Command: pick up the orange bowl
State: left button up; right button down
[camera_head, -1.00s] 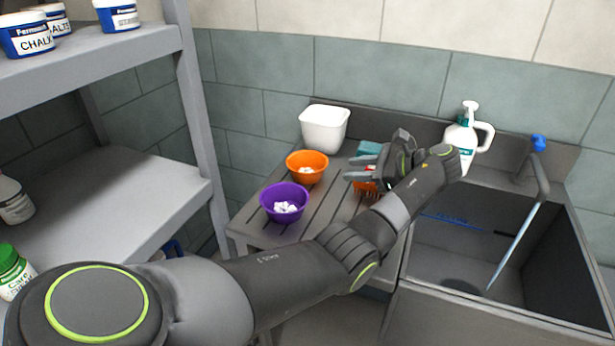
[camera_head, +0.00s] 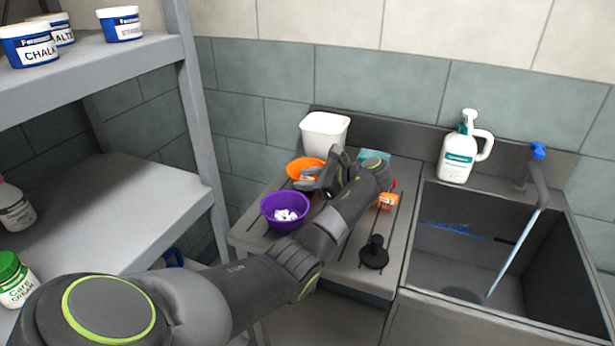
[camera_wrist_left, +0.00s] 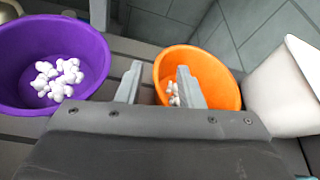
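The orange bowl (camera_head: 302,166) stands on the grey slatted drainboard beside the sink, behind the purple bowl. In the left wrist view the orange bowl (camera_wrist_left: 205,75) is upright with small white pieces inside. My left gripper (camera_head: 308,178) is at the bowl's right front side and covers part of it. In the left wrist view its two fingers (camera_wrist_left: 158,84) are spread apart with nothing between them; the right finger overlaps the bowl in the picture and the left one is just left of it. I cannot tell whether they touch. My right gripper is in neither view.
A purple bowl (camera_head: 286,211) with white pieces stands close in front. A white tub (camera_head: 325,133) is behind. An orange brush (camera_head: 387,201), a black round item (camera_head: 374,252) and a white pump bottle (camera_head: 459,155) are to the right, with the sink (camera_head: 470,262). Shelves stand left.

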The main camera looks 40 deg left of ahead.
pick_arm(q)
jog(key=shift+x, duration=0.9)
jog(key=shift+d, duration=0.1)
grip_shut()
jog(key=shift+r, duration=0.1)
